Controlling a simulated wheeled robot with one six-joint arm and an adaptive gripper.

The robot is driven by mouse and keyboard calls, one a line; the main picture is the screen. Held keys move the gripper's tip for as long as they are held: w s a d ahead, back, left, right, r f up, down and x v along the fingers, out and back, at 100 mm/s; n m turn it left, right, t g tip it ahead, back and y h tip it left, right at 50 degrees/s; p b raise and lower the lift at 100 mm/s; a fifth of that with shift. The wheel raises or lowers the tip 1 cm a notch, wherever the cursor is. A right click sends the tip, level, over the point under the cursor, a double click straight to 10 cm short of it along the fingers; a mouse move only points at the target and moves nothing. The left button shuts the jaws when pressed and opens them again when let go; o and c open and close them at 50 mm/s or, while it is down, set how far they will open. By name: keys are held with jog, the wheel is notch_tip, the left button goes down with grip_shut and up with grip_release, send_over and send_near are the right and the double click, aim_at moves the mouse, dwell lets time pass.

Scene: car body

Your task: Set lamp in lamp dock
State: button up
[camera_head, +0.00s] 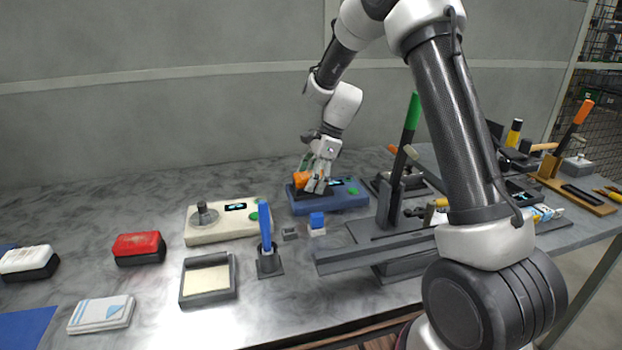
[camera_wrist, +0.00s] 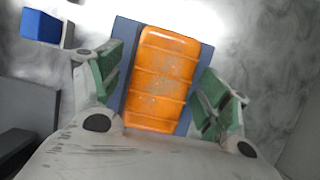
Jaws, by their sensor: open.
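An orange ribbed block, which I take to be the lamp (camera_head: 301,179), is at the left part of a blue unit with a small screen and green button, which looks like the lamp dock (camera_head: 348,201). The wrist view shows the lamp (camera_wrist: 161,80) lying over the blue dock (camera_wrist: 122,32), roughly lined up with it. I cannot tell how deep it sits. My gripper (camera_head: 316,184) is open just above the dock. Its green-padded fingers (camera_wrist: 158,90) stand on either side of the lamp, with gaps showing. Part of the lamp is hidden behind the fingers in the head view.
A cream unit (camera_head: 222,232) with a grey knob stands left of the dock. A blue-handled tool in a stand (camera_head: 267,252) and a small blue block (camera_head: 317,221) are in front. A tall green-handled lever (camera_head: 411,112) rises to the right. The left rear bench is clear.

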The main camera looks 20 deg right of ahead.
jog(key=v, duration=1.2)
